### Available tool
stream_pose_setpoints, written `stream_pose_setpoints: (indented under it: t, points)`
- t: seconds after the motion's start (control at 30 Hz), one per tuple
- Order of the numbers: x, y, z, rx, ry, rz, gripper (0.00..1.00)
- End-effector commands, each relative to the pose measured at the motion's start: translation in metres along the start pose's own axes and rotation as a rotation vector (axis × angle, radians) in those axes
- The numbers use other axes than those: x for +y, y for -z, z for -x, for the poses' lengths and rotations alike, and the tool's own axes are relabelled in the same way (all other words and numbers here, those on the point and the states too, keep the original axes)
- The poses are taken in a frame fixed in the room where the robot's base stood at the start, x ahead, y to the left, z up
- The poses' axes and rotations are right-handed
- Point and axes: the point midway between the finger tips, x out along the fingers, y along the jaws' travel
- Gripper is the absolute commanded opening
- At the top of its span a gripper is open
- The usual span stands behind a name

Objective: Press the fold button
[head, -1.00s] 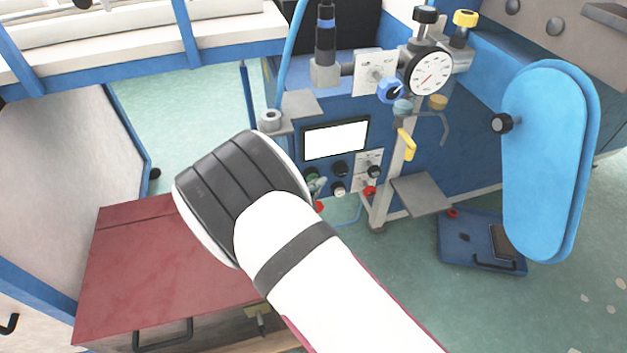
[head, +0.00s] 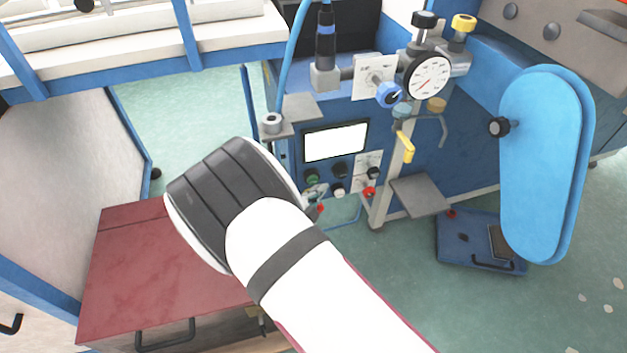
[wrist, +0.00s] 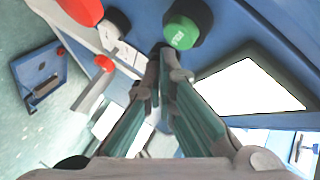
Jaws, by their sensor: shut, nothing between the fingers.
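A green button (wrist: 181,31) with small lettering, hard to read, is on the blue control panel in the wrist view. In the head view, the green button (head: 312,176) is below the panel's white screen. My gripper (wrist: 164,58) is shut and empty. Its fingertips are close to the green button in the wrist view; I cannot tell whether they touch it. In the head view my gripper (head: 314,193) shows only in part just beneath the green button, and my arm hides the rest.
A white screen (wrist: 252,86) is beside the green button. A red knob (wrist: 82,10) and a white button (wrist: 115,20) are on the other side. A dial gauge (head: 430,77) stands above the panel, and a dark red cabinet (head: 150,275) is at the lower left.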

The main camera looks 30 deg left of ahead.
Motion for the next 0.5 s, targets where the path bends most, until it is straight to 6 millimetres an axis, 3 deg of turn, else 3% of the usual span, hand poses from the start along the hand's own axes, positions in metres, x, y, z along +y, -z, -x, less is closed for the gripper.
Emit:
stream_pose_setpoints:
  t: [0.23, 0.5]
  points:
    - [0.001, 0.001, 0.002, 0.000, -0.001, 0.001, 0.00]
    - [0.012, 0.013, 0.018, 0.000, -0.001, 0.003, 0.00]
